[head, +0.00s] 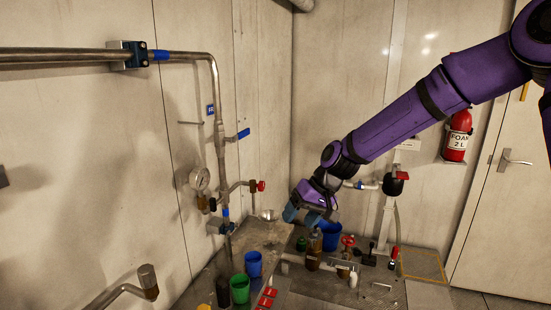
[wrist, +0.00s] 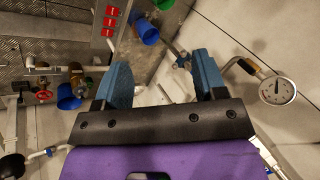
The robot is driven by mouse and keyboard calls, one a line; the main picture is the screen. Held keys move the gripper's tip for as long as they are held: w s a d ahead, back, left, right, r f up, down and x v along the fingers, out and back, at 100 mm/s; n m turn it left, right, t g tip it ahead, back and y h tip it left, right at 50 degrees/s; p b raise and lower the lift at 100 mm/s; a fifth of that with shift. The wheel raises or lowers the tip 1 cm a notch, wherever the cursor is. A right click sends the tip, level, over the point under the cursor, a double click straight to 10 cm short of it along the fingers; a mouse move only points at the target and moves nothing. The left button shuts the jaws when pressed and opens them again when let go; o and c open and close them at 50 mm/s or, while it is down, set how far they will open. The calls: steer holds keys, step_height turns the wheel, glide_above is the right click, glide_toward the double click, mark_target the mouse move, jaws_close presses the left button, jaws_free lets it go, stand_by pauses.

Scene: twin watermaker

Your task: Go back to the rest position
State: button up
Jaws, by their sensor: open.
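My gripper (head: 306,216) hangs at the end of my purple arm, in front of the back wall and above the bench area. In the wrist view its two blue fingers stand wide apart with nothing between them (wrist: 164,80). In the head view, a blue cup (head: 332,238) stands just below and right of the gripper, partly behind it. Whether the gripper touches anything cannot be told from the head view, but the gap between the fingers looks empty. No rest position is marked in either view.
A blue cup (head: 253,264) and a green cup (head: 240,289) stand at the front left near red switches (head: 267,297). A brown bottle (head: 314,252) and red valve (head: 348,241) stand below the gripper. Pipes and a gauge (head: 199,179) line the left wall. A fire extinguisher (head: 458,135) hangs right.

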steer(key=s+d+r+m+t+h, duration=0.1)
steer(key=s+d+r+h, duration=0.1)
steer(key=s+d+r, duration=0.4)
steer(key=s+d+r+m+t+h, duration=0.1)
steer(key=s+d+r+t+h, duration=0.1)
steer(key=s+d+r, duration=0.4)
steer(key=s+d+r+m+t+h, duration=0.2)
steer(key=s+d+r, duration=0.5)
steer(key=s+d, duration=0.5)
steer(key=s, duration=0.7)
